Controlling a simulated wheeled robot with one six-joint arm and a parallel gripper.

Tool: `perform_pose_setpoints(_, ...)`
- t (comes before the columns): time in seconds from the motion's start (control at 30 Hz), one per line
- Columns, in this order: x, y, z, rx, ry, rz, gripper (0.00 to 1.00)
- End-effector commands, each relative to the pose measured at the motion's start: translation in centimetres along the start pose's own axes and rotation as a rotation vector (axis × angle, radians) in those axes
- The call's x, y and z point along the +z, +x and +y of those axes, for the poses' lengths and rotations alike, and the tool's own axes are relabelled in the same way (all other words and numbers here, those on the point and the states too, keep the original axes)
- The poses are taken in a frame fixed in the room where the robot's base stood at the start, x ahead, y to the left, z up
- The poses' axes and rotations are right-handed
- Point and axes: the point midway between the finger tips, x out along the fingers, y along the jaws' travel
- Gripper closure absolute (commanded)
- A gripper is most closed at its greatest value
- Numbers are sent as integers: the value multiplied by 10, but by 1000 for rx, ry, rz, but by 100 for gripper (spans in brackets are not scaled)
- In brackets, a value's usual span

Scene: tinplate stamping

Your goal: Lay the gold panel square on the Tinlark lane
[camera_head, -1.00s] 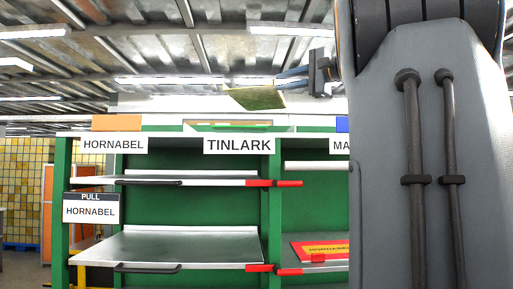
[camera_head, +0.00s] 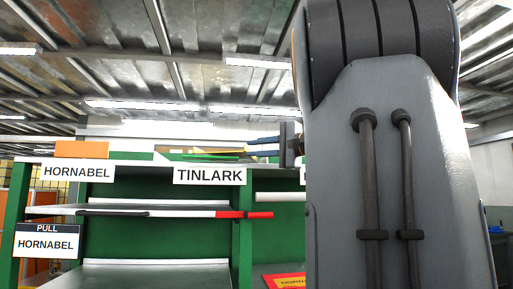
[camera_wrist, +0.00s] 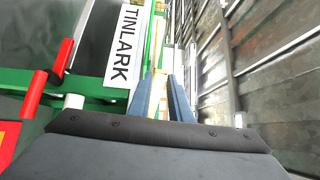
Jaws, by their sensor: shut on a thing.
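The gold panel (camera_head: 218,153) shows almost edge-on at the top of the green rack, above and just behind the white TINLARK sign (camera_head: 210,176). My gripper (camera_head: 250,149) comes in from the right and is shut on the panel's right end. Whether the panel touches the rack top or hangs just above it cannot be told. In the wrist view, my blue fingers (camera_wrist: 161,77) point along the rack top beside the TINLARK sign (camera_wrist: 124,45), with a thin yellowish edge between their tips. The lane's surface is mostly hidden by the low viewpoint.
An orange piece (camera_head: 82,149) stands on the rack top above the HORNABEL sign (camera_head: 77,172). Below are a grey shelf (camera_head: 185,208) with red end pieces (camera_head: 245,215) and a red-and-yellow sheet (camera_head: 288,282). My arm blocks the right side.

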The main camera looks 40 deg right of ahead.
Motion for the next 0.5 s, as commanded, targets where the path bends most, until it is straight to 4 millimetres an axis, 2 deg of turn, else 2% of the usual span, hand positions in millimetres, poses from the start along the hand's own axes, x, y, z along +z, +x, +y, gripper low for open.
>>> perform_pose_setpoints(0.5,0,0,6,-1,-1,0,100)
